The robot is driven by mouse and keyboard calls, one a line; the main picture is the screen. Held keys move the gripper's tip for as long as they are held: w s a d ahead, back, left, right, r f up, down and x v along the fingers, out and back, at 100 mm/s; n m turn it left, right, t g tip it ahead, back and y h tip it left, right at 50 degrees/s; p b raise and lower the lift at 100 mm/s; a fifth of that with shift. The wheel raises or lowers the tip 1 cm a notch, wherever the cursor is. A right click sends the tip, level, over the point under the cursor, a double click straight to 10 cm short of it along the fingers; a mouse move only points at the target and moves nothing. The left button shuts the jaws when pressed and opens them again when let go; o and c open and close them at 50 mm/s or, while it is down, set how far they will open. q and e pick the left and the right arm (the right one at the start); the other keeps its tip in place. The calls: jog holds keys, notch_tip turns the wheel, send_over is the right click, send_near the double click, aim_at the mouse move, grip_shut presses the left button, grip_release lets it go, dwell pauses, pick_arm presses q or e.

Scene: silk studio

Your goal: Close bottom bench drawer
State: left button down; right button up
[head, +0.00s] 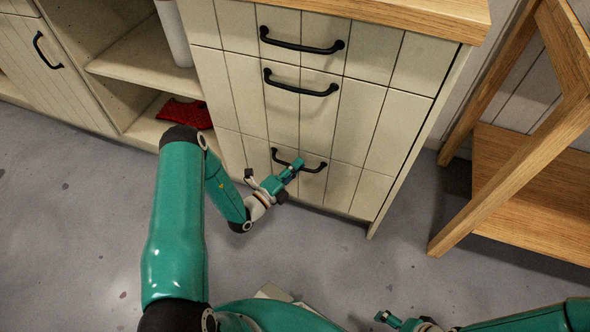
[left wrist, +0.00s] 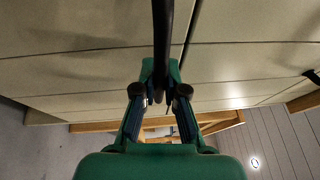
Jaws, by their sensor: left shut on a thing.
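The bench (head: 345,95) is a cream plank-fronted cabinet with three drawers, each with a black bar handle. The bottom drawer front (head: 340,190) looks about flush with the drawers above, though a small gap would be hard to see. My left gripper (head: 296,166) is at the bottom drawer's handle (head: 314,170). In the left wrist view the black handle (left wrist: 163,35) runs down between the fingers of the left gripper (left wrist: 160,92), which is shut on it. My right gripper (head: 384,318) is low in the head view, away from the bench; its jaw state is unclear.
The middle drawer (head: 355,115) and top drawer (head: 375,55) look shut. Open shelves (head: 135,66) with a red cloth (head: 186,113) stand to the left. A wooden frame with a shelf (head: 530,185) stands to the right. Grey floor (head: 85,225) lies clear in front.

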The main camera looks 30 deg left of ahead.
pick_arm(q)
jog(key=shift+w+f, duration=0.1)
jog(key=shift+w, duration=0.05)
jog(key=c, duration=1.2)
grip_release()
jog(key=shift+f, duration=0.1)
jog(key=s, duration=0.4)
jog(key=s+a, duration=0.1)
jog(key=s, duration=0.3)
jog(key=s+a+f, duration=0.1)
jog(key=s, duration=0.2)
jog(key=shift+s+f, duration=0.1)
jog(key=shift+s, duration=0.3)
